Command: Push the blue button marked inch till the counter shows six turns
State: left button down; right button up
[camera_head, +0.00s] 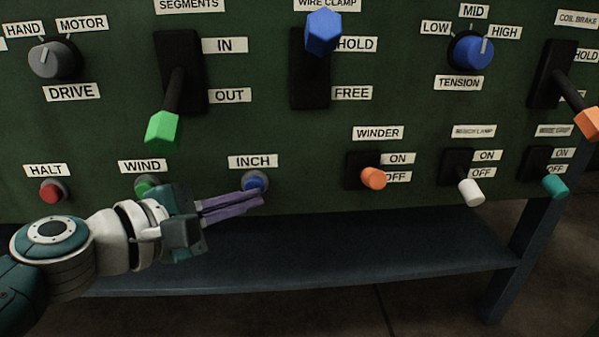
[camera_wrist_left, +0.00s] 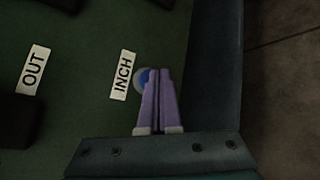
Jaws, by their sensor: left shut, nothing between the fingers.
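The blue button (camera_head: 256,180) sits under the INCH label (camera_head: 252,161) on the green panel. It also shows in the left wrist view (camera_wrist_left: 143,78), partly hidden behind the fingers. My left gripper (camera_head: 260,198) is shut and empty. Its purple fingertips (camera_wrist_left: 161,72) overlap the lower part of the button in both views. I cannot tell whether they touch it. The counter is not in view. My right gripper is not in view.
The green WIND button (camera_head: 146,186) is just above my left wrist, and the red HALT button (camera_head: 51,191) is further left. The orange WINDER switch (camera_head: 373,178) sticks out to the right. A dark ledge (camera_head: 380,250) runs below the panel.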

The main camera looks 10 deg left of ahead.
pick_arm(q)
jog(key=shift+w+a, duration=0.1)
jog(key=shift+w, duration=0.15)
dwell(0.4)
jog(key=shift+s+d, duration=0.2)
jog(key=shift+s, duration=0.5)
jog(key=shift+s+d+p, duration=0.25)
jog(key=shift+s+p, duration=0.15)
jog(key=shift+s, duration=0.4)
jog(key=shift+s+d+p, duration=0.2)
jog(key=shift+s+p, duration=0.15)
jog(key=shift+s, duration=0.45)
jog(key=shift+s+d+p, duration=0.25)
jog(key=shift+s+p, duration=0.15)
jog(key=shift+s, duration=0.4)
